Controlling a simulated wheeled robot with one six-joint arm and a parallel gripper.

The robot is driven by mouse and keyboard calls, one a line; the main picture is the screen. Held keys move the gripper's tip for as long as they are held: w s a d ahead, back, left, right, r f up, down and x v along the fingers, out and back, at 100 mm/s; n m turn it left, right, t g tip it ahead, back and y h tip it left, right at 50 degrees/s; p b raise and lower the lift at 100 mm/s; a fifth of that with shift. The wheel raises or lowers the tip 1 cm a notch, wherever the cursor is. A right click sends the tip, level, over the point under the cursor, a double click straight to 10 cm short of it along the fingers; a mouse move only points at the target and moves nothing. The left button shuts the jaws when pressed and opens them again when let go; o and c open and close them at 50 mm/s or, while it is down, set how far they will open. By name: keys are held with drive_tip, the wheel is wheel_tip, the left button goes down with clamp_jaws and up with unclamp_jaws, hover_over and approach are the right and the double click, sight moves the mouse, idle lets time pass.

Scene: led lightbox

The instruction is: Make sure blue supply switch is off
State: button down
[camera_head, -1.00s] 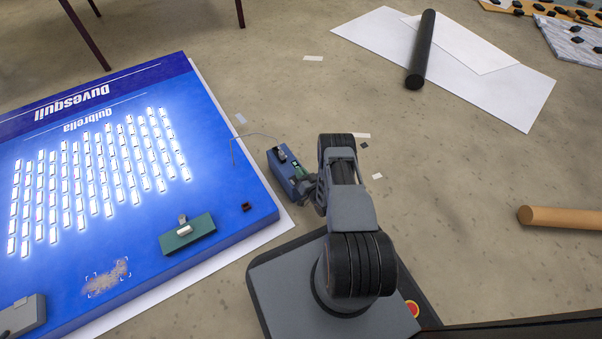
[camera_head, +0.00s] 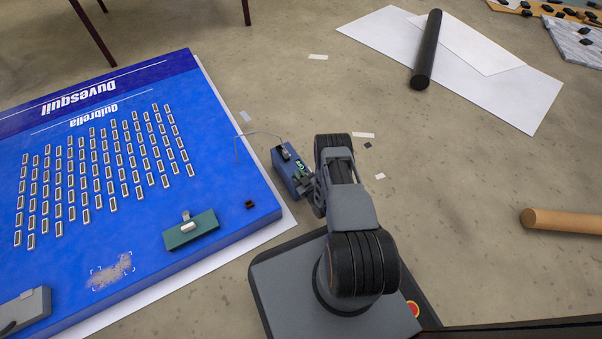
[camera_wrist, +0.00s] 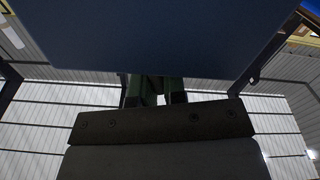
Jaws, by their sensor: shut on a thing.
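The blue supply (camera_head: 286,174) is a small box on the floor beside the lightbox, with a black part and a green display on top. A thin wire runs from it towards the lightbox. My gripper (camera_head: 308,186) is at its right side, shut on part of it. In the wrist view the supply's dark blue face (camera_wrist: 155,35) fills the top, with my gripper's fingers (camera_wrist: 155,92) at its lower edge. The switch itself is hidden, so its position cannot be read directly. The blue lightbox panel (camera_head: 60,255) has its rows of LEDs dark.
A green block with a white part (camera_head: 190,231) and a grey box (camera_head: 24,310) sit on the lightbox. A black roll (camera_head: 425,50) lies on white sheets (camera_head: 375,35). A tan roll (camera_head: 560,220) lies at right. The floor between is mostly clear.

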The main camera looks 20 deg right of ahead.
drive_tip(key=shift+a+n, duration=0.2)
drive_tip(key=shift+n, duration=0.3)
drive_tip(key=shift+s+f, duration=0.1)
drive_tip(key=c, duration=1.2)
unclamp_jaws()
